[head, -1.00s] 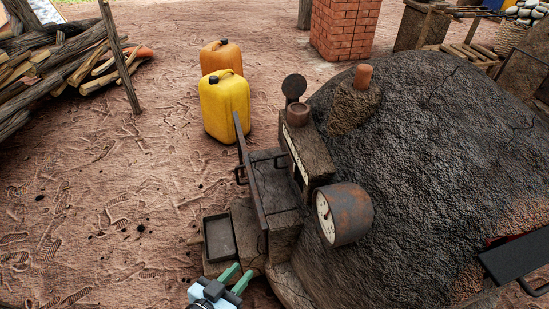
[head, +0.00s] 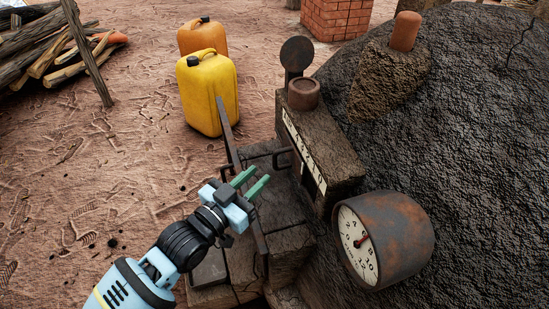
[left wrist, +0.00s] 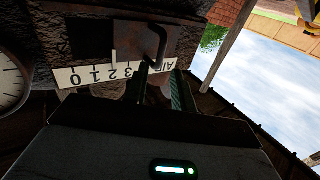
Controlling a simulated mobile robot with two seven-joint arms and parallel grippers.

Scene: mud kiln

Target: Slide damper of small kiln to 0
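The small kiln's damper is a dark plate with a bar handle (head: 283,160) on the block beside the mud dome. In the left wrist view, the damper plate (left wrist: 122,38) and its looped handle (left wrist: 158,45) show upside down. Its white scale (left wrist: 95,75) reads AIR, 3, 2, 1, 0; a pale mark on the plate stands near the 2. In the wrist view, the handle is just beyond the fingertips (left wrist: 159,86). My right gripper is out of view.
A long dark upright plate (head: 232,145) stands close beside my left gripper. A round dial gauge (head: 400,240) with a red needle juts out at the right. Yellow (head: 207,95) and orange (head: 197,37) jerrycans stand behind.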

